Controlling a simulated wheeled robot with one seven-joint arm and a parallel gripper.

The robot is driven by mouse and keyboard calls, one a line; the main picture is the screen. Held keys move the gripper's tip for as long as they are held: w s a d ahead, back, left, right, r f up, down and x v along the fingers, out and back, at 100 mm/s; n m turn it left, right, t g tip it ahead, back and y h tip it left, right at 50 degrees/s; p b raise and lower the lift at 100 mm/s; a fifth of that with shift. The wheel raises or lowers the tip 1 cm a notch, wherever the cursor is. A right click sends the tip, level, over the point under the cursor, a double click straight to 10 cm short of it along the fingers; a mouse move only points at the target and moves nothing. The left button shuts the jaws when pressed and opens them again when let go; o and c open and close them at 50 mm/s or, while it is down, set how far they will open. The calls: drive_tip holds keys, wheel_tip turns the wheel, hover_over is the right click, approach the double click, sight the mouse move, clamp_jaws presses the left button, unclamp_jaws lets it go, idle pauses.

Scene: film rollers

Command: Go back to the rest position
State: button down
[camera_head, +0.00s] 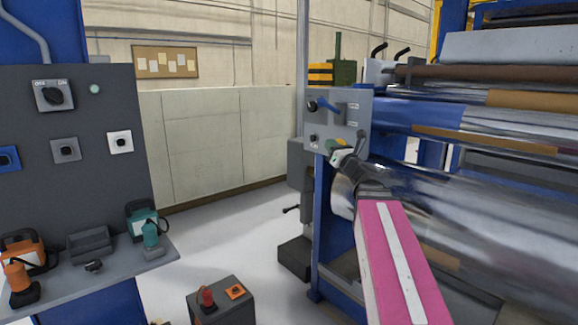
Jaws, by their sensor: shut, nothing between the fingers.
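My arm (398,265), pink with a white stripe, reaches up from the lower right. My gripper (336,156) is at its far end, small in the picture, in front of the lower part of a grey control panel (350,106) on the roller machine. It is shut and holds nothing. A green part (331,145) shows right by the fingertips. I cannot tell whether the fingers touch the panel. A blue lever (325,104) sits on the panel above the gripper.
Large shiny rollers (480,190) on a blue frame fill the right, close to my arm. A dark switch panel (100,120) with a shelf (110,262) of tools stands left. A grey box (222,300) with a red knob is at the bottom. Pale floor (225,235) between is clear.

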drive_tip(key=s+a+f+n+g+h, duration=0.1)
drive_tip(key=s+a+f+n+g, duration=0.2)
drive_tip(key=f+n, duration=0.5)
drive_tip(key=a+f+n+g+h, duration=0.1)
drive_tip(key=a+f+n+g, duration=0.3)
drive_tip(key=f, duration=0.9)
drive_tip(key=s+a+f+n+g+h, duration=0.1)
drive_tip(key=s+a+f+n+g, duration=0.1)
drive_tip(key=f+n+g, duration=0.6)
drive_tip(key=s+d+f+n+g+h, duration=0.2)
drive_tip(key=s+d+f+n+h, duration=0.1)
drive_tip(key=f, duration=0.7)
drive_tip(key=s+d+f+n+g+h, duration=0.2)
drive_tip(key=s+d+f+n+h, duration=0.2)
drive_tip(key=s+f+n, duration=0.3)
wheel_tip(320, 180, down, 4)
drive_tip(key=s+h, duration=0.1)
drive_tip(key=s, duration=0.1)
drive_tip(key=shift+s+n+g, duration=0.3)
drive_tip(key=shift+s+n, duration=0.1)
drive_tip(key=shift+d, duration=0.1)
